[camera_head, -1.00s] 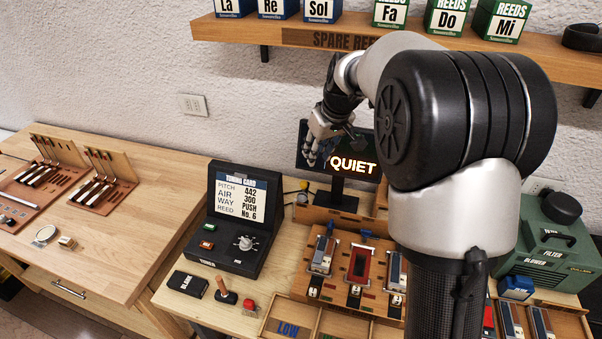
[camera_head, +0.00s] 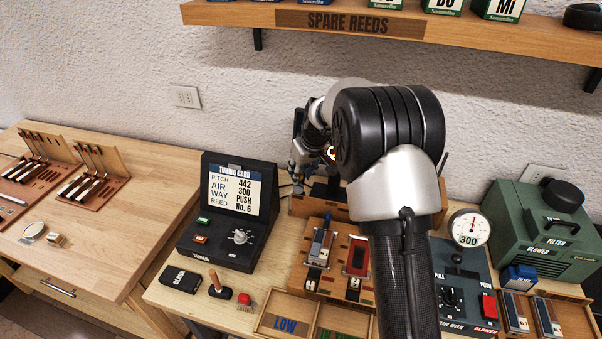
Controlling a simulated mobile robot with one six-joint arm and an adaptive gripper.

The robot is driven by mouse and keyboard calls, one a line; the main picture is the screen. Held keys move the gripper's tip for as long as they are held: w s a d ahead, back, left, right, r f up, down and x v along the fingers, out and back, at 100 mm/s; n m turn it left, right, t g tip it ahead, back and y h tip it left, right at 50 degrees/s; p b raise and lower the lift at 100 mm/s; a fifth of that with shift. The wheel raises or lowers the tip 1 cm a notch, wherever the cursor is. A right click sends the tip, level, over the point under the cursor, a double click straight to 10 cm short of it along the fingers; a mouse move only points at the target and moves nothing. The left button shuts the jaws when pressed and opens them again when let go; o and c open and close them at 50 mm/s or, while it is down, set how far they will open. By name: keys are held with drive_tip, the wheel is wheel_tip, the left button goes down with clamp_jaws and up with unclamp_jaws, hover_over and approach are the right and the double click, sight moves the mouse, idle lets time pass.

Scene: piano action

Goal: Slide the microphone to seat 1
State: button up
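My gripper (camera_head: 297,176) is in front of the dark display stand at the back of the bench, just right of the tuner. It is small and partly behind my arm, so its finger opening is unclear. I cannot make out the microphone for certain; my gripper and arm cover the area around the display stand. The wooden reed bench (camera_head: 333,287) stands below and in front of my gripper. It carries a blue-grey reed plate (camera_head: 319,247) and a red-framed slot (camera_head: 357,257). Its right part is hidden by my arm, and I cannot read which seat is 1.
The black tuner (camera_head: 235,205) stands left of my gripper. The air box (camera_head: 463,290), with a gauge (camera_head: 469,228) reading 300, and the green blower (camera_head: 540,243) are at the right. A wooden shelf (camera_head: 400,25) overhangs the back. The left table (camera_head: 120,195) has free room.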

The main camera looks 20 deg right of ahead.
drive_tip(key=shift+c, duration=0.3)
clamp_jaws()
drive_tip(key=shift+d, duration=0.1)
